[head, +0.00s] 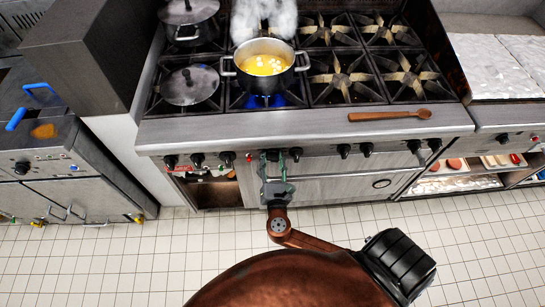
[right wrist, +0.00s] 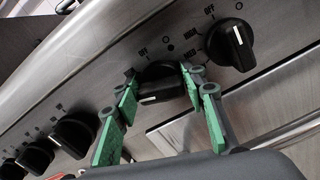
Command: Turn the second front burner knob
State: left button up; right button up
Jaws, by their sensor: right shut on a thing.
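Black burner knobs line the stove's front panel. In the right wrist view one knob (right wrist: 158,88), under an "OFF" label, sits between the green-padded fingers of my right gripper (right wrist: 160,76), which is shut on it. A short white mark shows low on the left of this knob. In the head view my right gripper (head: 281,156) reaches up to the panel just below the steaming pot and hides part of the knob row there. A neighbouring knob (right wrist: 232,45) is free to the right. My left gripper is out of view.
A steaming pot of yellow food (head: 265,66) stands on a burner with a blue flame. A wooden spoon (head: 385,115) lies on the front ledge. Other knobs (right wrist: 75,133) sit close on the left. Tiled floor (head: 180,240) is clear.

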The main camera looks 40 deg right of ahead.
jog(key=m, duration=0.2)
jog(key=shift+m, duration=0.4)
jog(key=shift+s+d+f+m, duration=0.1)
jog(key=shift+f+m, duration=0.05)
jog(key=shift+m, duration=0.65)
jog(key=m+b, duration=0.1)
jog(key=m, duration=0.1)
jog(key=m+b, duration=0.1)
jog(key=m, duration=0.1)
jog(key=shift+d+f+m, duration=0.1)
jog(key=shift+f+m, duration=0.1)
jog(key=shift+m, duration=0.1)
jog(key=m+b, duration=0.2)
jog(key=m, duration=0.2)
jog(key=shift+b, duration=0.4)
pick_arm(q)
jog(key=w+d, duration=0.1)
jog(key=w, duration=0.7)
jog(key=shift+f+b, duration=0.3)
jog(key=shift+b, duration=0.05)
pick_arm(e)
jog(key=shift+m, duration=0.9)
jog(key=o, duration=1.1)
